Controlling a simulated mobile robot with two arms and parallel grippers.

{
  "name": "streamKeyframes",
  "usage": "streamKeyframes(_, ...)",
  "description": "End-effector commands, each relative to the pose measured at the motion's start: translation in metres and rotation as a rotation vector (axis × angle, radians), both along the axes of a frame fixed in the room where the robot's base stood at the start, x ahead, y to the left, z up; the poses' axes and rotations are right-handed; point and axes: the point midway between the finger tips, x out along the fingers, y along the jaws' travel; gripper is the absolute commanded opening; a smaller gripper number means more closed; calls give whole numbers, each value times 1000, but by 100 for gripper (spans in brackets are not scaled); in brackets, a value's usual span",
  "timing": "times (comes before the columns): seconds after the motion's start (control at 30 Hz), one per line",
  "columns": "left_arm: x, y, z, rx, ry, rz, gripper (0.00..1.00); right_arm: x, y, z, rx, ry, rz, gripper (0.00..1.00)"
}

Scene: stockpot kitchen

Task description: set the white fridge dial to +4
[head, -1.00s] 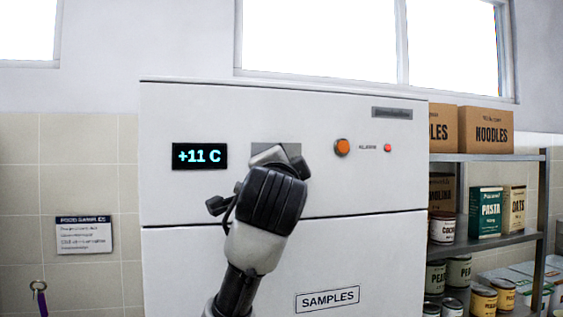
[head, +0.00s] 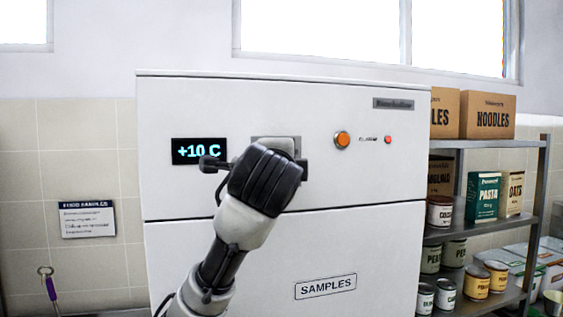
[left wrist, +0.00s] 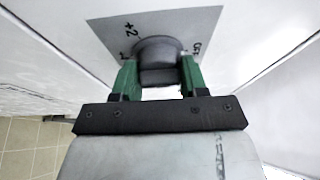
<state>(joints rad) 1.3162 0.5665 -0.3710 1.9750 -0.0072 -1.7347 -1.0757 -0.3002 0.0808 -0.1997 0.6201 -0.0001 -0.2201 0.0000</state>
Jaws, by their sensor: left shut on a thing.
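The white fridge (head: 205,110) fills the middle of the head view, and its display (head: 199,151) reads +10 C. The dial (left wrist: 157,55) is a grey round knob on a grey plate (left wrist: 112,30) in the left wrist view. In the head view my left gripper hides the dial and covers part of the plate (head: 275,142). My right gripper is not in view.
An orange button (head: 342,139) and a small red light (head: 388,139) are right of the dial plate. A metal shelf (head: 490,144) with boxes and cans stands at the right. A sign (head: 87,219) hangs on the tiled wall at left.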

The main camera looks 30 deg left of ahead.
Motion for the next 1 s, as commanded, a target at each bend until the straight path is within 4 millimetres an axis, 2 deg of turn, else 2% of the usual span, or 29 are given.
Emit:
streamKeyframes(0.27,0,0,-1,0,1,0,20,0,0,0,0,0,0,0)
streamKeyframes(0.3,0,0,-1,0,1,0,45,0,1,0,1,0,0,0)
streamKeyframes(0.43,0,0,-1,0,1,0,65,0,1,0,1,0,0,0)
streamKeyframes(0.77,-2,-2,0,0,-1,-1,66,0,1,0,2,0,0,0)
streamKeyframes(0.87,-11,-6,0,0,-3,-2,66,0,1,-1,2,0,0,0)
streamKeyframes(1.0,-34,-19,1,2,-6,-4,66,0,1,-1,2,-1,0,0)
